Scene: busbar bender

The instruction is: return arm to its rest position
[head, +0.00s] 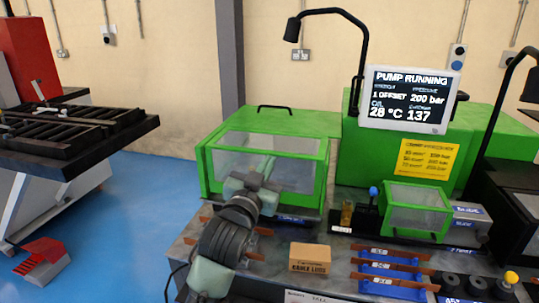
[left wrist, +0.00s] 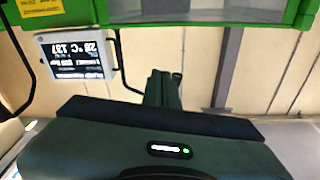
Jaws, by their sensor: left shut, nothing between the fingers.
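My left arm comes up from the lower left in the head view. Its gripper (head: 262,170) is in front of the green guarded box (head: 207,168) on the left of the bender and hides part of its clear front. In the left wrist view the dark green fingers (left wrist: 162,88) are together with nothing between them. That view shows the scene upside down, with the display screen (left wrist: 76,58) at its left. My right gripper is not in view.
A small cardboard box (head: 310,257) stands on the bench right of my arm. A blue rack with copper bars (head: 388,266) and a smaller green guard (head: 415,209) are further right. A black lamp (head: 335,12) rises behind.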

